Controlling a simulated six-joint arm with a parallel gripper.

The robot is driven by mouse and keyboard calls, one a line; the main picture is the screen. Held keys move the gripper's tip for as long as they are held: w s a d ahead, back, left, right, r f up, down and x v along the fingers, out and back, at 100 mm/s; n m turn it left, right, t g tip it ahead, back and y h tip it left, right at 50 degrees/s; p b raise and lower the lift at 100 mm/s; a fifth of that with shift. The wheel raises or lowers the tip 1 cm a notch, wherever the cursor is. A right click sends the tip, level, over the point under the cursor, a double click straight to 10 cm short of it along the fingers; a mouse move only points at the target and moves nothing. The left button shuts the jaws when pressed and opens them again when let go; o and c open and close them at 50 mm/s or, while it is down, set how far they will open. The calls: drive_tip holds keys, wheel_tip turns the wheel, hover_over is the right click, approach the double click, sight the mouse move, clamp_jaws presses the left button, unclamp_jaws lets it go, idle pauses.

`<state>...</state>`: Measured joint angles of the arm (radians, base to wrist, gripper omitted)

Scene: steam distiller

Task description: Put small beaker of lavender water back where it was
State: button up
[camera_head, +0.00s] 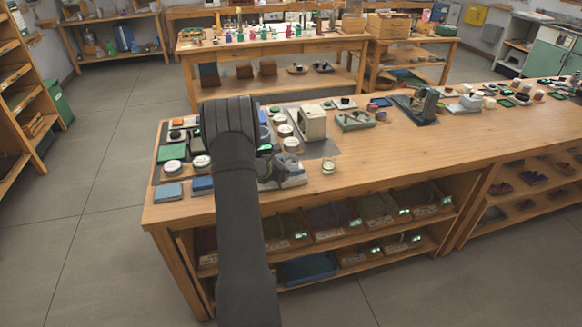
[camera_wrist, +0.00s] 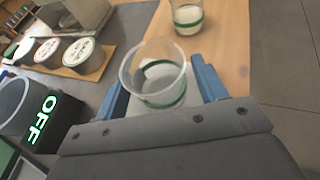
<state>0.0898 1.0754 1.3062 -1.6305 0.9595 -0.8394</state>
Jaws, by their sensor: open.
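My gripper (camera_wrist: 163,80) is open in the wrist view, with one blue finger on each side of a clear small beaker (camera_wrist: 155,85) with a green band. The beaker stands upright on a pale surface and looks empty or holds clear liquid; whether the fingers touch it I cannot tell. A second small beaker (camera_wrist: 187,17) with a green band and pale contents stands beyond it on the wood. It also shows in the head view (camera_head: 328,167). In the head view my arm hides most of the gripper and the first beaker. No label tells which beaker is lavender water.
A cream machine (camera_head: 312,122) stands behind on the workbench (camera_head: 430,145). Bare wood lies to the right of the second beaker.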

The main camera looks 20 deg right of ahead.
sight(291, 158)
drive_tip(key=v, duration=1.2)
drive_tip(key=shift+r, duration=0.25)
drive_tip(key=shift+d, duration=0.1)
drive_tip(key=x, duration=1.2)
drive_tip(key=shift+d+f, duration=0.1)
drive_tip(key=shift+f, duration=0.35)
drive_tip(key=r, duration=0.3)
drive_tip(key=shift+a, duration=0.2)
drive_tip(key=shift+r, duration=0.7)
